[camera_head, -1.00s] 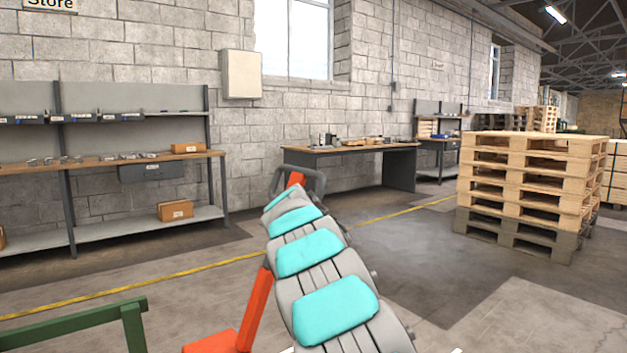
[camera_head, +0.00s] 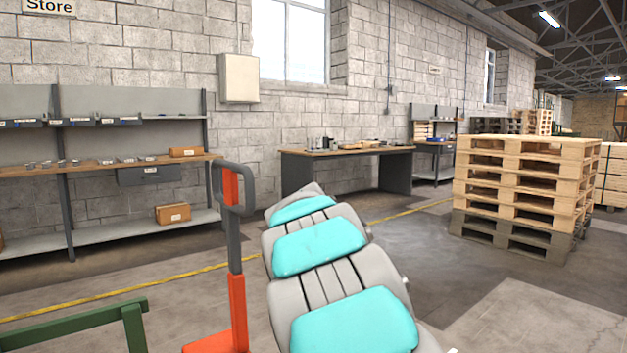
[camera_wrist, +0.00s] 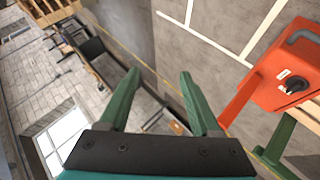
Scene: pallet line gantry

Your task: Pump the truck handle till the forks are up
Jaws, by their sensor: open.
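The truck's handle (camera_head: 233,190) stands nearly upright in the head view, a grey loop on a grey and orange shaft. The orange truck body (camera_head: 222,342) shows only at the bottom edge. In the wrist view an orange part (camera_wrist: 283,75) with a black knob and a small label is at the right, with an orange bar running down from it. My gripper (camera_wrist: 158,75) is open, its two green fingers apart with nothing between them. The handle's loop does not show between the fingers. My arm hides the gripper in the head view. The forks are not in view.
A green rail (camera_head: 75,325) stands at the lower left. A shelved bench (camera_head: 110,168) and a workbench (camera_head: 345,154) line the block wall. A pallet stack (camera_head: 520,185) stands at the right. Open floor lies between my arm and the pallets.

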